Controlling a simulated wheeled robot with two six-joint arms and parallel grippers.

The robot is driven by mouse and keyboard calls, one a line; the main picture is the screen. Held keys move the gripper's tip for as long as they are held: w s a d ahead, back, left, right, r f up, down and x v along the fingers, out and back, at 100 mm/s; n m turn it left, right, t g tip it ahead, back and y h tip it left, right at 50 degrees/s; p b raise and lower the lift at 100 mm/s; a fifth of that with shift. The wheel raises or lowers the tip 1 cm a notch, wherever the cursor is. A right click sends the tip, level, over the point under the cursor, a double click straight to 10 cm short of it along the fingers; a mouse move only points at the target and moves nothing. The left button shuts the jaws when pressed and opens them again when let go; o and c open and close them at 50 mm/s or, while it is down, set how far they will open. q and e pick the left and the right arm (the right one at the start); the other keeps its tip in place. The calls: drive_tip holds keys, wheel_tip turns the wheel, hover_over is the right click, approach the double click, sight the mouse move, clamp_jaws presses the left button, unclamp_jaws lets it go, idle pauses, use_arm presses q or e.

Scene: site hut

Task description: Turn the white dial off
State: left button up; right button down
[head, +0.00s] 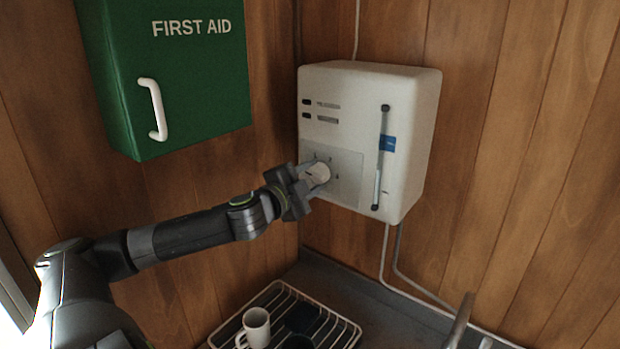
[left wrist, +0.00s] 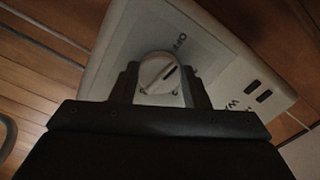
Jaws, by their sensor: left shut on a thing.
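The white dial (head: 318,173) sits on a grey panel (head: 347,186) low on the front of a white wall unit (head: 335,85). In the left wrist view the dial (left wrist: 158,76) is round, with a dark line on its face. My left gripper (head: 312,178) is shut on the dial, with one finger on each side of it; the fingers also show in the left wrist view (left wrist: 160,88). Some marks show on the panel around the dial, too small to read in the head view. The gripper hides part of the dial's rim. My right gripper is not in view.
A green first aid cabinet (head: 190,90) with a white handle hangs at the left, above my left arm. A wire rack (head: 338,333) with a white mug (head: 256,326) and dark cups stands below. White cables run under the unit, and a metal tap (head: 458,322) is at lower right.

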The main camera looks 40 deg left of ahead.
use_arm(q)
drive_tip(key=shift+n, duration=0.8)
drive_tip(key=o, duration=1)
drive_tip(key=shift+w, duration=0.1)
drive_tip(key=shift+c, duration=0.2)
drive_tip(key=shift+f, duration=0.1)
